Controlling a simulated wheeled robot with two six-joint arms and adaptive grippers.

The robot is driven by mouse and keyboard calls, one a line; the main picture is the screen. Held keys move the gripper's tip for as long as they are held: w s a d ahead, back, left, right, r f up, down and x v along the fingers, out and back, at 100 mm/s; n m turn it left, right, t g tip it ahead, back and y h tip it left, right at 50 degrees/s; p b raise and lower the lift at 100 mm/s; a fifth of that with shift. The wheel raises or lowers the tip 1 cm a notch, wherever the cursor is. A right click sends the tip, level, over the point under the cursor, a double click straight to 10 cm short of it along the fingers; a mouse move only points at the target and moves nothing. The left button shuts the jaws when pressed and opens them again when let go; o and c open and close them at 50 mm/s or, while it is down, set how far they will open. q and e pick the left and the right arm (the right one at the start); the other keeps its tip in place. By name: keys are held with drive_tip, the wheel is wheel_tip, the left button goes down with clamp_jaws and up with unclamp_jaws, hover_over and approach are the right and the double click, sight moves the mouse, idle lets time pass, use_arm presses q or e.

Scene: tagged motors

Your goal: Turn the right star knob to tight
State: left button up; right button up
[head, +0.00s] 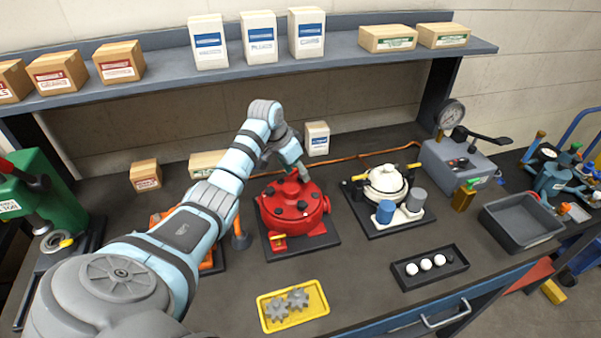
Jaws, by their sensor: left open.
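A round red motor housing (288,222) stands on a dark base plate at the middle of the bench. Several small black knobs sit on its top, among them a front one (302,205). They are too small for me to tell star shapes or tight marks. My left gripper (306,180) points down over the far right part of the red housing's top, open. It covers part of that top, and I cannot tell whether it touches a knob there. My right gripper is not in view.
A white motor (386,185) with blue and grey cylinders stands to the right. A yellow tray (262,314) with grey gears and a black tray (401,283) with white balls lie in front. A grey gauge box (447,162) and an empty grey bin (497,226) stand farther right.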

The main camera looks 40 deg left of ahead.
use_arm(q)
drive_tip(key=shift+x, duration=0.95)
drive_tip(key=c, duration=1)
drive_tip(key=shift+d, duration=0.15)
clamp_jaws()
